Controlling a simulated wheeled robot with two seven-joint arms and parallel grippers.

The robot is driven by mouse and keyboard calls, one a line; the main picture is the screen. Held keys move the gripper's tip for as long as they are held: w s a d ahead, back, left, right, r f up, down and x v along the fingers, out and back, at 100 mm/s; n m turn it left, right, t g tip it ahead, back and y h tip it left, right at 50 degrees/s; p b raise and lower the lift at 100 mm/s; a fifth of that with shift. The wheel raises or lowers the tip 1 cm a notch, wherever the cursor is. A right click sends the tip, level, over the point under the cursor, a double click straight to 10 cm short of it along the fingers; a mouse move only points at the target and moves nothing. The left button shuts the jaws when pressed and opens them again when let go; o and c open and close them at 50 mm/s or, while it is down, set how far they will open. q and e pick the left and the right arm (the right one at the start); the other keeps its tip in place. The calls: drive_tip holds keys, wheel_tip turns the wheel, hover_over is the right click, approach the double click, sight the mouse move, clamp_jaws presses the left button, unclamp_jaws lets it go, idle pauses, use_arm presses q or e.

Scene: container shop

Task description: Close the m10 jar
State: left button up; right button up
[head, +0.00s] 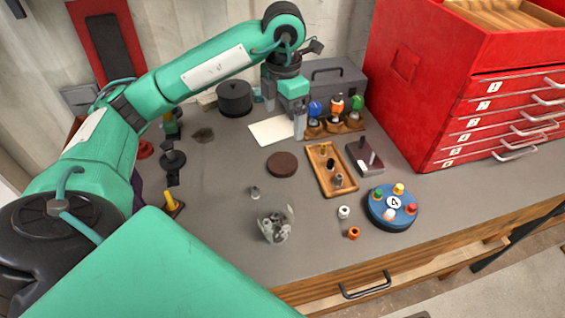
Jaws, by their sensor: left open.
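A clear glass jar (275,225) with several grey metal pieces inside stands upright near the front of the bench. Its top looks uncovered, and I cannot read an m10 mark on it. A flat dark brown disc (281,164), which looks like a lid, lies on the bench behind the jar and apart from it. My left gripper (284,112) is open and empty. It points down behind the disc, over the area by the white sheet. My right gripper is not in view.
A white sheet (274,130), a black pot (234,100), a grey toolbox (333,77) and a rack of coloured knobs (336,127) stand at the back. A wooden tray (322,174), a blue disc (376,214) and small nuts lie to the right. A red drawer cabinet (430,80) bounds the right.

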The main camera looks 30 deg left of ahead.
use_arm(q)
drive_tip(key=p, duration=0.1)
hover_over(284, 161)
wheel_tip(284, 161, down, 8)
drive_tip(key=shift+a+r, duration=0.1)
drive_tip(key=shift+f, duration=0.45)
drive_tip(key=shift+f+p, duration=0.2)
drive_tip(key=shift+p, duration=0.25)
wheel_tip(284, 161, down, 4)
drive_tip(key=shift+s+f+p, duration=0.1)
drive_tip(key=shift+p, duration=0.8)
drive_tip(key=shift+f, duration=0.3)
drive_tip(key=c, duration=1)
